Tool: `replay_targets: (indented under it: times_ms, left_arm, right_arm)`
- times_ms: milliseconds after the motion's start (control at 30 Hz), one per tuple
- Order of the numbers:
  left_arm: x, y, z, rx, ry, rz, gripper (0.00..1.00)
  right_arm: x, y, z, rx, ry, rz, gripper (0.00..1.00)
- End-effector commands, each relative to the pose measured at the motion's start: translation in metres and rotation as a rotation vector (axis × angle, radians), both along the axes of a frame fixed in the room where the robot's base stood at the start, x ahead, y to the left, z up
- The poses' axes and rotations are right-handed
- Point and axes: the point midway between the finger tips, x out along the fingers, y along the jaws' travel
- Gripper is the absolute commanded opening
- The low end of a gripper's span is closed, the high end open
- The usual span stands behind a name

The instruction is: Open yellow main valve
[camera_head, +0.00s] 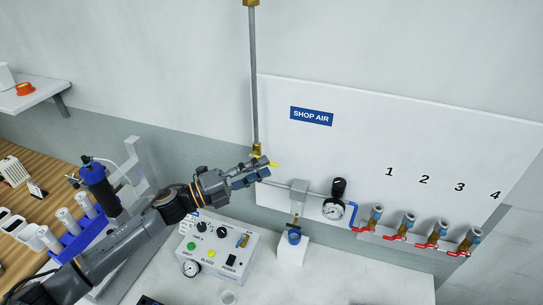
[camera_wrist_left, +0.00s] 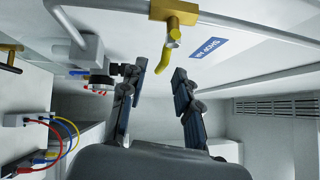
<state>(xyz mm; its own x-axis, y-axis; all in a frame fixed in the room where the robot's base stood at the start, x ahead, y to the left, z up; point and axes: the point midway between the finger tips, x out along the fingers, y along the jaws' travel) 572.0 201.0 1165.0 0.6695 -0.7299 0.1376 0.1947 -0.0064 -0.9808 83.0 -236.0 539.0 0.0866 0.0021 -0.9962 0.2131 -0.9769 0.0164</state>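The yellow main valve has a brass body (camera_wrist_left: 175,14) on the vertical pipe, with a yellow handle (camera_wrist_left: 163,58) that angles down toward the gap between my left fingers in the left wrist view. In the head view the valve body (camera_head: 257,149) sits at the pipe's lower end, and a bit of yellow handle (camera_head: 273,164) shows beside my fingers. My left gripper (camera_head: 266,170) is at the valve. In the left wrist view its two fingers (camera_wrist_left: 160,72) are apart, with the handle's tip between or just beyond them; contact cannot be told. My right gripper is not in view.
The white panel carries a SHOP AIR sign (camera_head: 312,116), a regulator with gauge (camera_head: 334,210) and several red-handled valves (camera_head: 399,238) on the right. A control box (camera_head: 219,252) stands on the white bench below my arm.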

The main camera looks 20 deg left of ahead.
Motion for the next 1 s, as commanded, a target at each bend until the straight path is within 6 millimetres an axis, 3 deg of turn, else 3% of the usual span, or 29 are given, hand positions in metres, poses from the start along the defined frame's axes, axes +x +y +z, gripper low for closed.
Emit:
replay_targets:
  times_ms: [233, 600, 767, 1000]
  left_arm:
    - [0.021, -0.023, 0.006, -0.001, 0.000, 0.000, 0.32]
    - [0.025, -0.027, 0.005, 0.000, 0.000, -0.001, 0.32]
    - [0.025, -0.027, 0.005, 0.000, 0.000, -0.001, 0.01]
    - [0.024, -0.027, 0.005, 0.001, 0.001, -0.001, 0.00]
  right_arm:
    - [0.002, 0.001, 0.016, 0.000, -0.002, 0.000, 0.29]
    - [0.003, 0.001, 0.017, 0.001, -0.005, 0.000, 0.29]
    - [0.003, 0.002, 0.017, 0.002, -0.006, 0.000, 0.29]
    - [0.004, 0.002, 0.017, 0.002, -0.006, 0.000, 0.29]
